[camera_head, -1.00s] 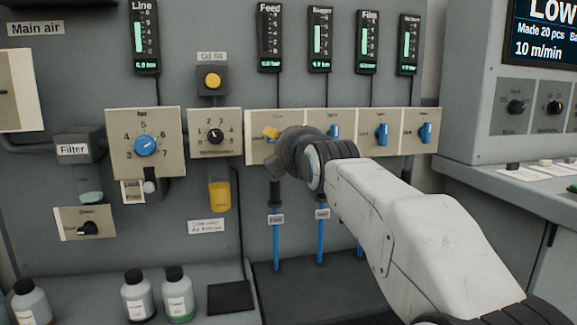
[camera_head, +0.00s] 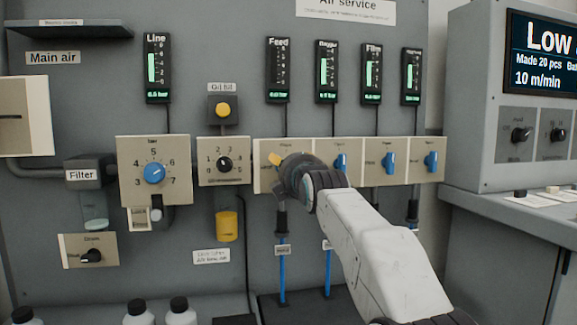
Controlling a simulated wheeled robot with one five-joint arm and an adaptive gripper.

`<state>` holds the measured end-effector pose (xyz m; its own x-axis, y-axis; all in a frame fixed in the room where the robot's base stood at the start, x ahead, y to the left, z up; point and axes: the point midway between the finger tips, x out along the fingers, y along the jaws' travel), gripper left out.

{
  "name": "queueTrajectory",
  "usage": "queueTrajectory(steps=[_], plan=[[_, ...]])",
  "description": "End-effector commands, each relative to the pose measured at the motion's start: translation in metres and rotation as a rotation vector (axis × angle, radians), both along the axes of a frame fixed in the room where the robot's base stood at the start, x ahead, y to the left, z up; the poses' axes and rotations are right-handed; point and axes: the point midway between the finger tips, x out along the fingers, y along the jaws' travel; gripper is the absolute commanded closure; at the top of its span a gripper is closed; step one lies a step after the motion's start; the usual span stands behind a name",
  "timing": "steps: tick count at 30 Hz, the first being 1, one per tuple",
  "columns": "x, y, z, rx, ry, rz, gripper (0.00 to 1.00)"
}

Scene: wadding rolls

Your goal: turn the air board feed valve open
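The feed valve's plate (camera_head: 264,180) is the leftmost of a row of beige valve plates, below the Feed gauge (camera_head: 278,70). A small yellow-orange part, seemingly the valve's handle (camera_head: 275,159), shows at the upper left of my gripper, tilted. My gripper (camera_head: 296,172) is in front of this plate and covers most of its middle. Its fingers are seen from behind, so I cannot tell whether they are closed on the handle. The Feed gauge shows no tall lit bar, unlike the Line gauge (camera_head: 157,68).
Blue-handled valves (camera_head: 388,163) stand close on the right. A regulator with a blue knob (camera_head: 154,174) and an oiler dial (camera_head: 225,163) are on the left. Blue hoses (camera_head: 282,270) hang below. A control desk (camera_head: 510,200) stands at the far right.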

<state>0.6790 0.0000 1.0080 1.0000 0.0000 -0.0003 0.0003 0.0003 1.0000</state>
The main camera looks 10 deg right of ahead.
Motion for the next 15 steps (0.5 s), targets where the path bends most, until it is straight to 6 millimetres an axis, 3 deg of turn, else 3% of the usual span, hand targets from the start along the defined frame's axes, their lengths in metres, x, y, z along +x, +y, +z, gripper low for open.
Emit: queueTrajectory(steps=[15], plan=[[0.0093, 0.0, -0.0003, 0.0, 0.0, 0.0, 0.47]])
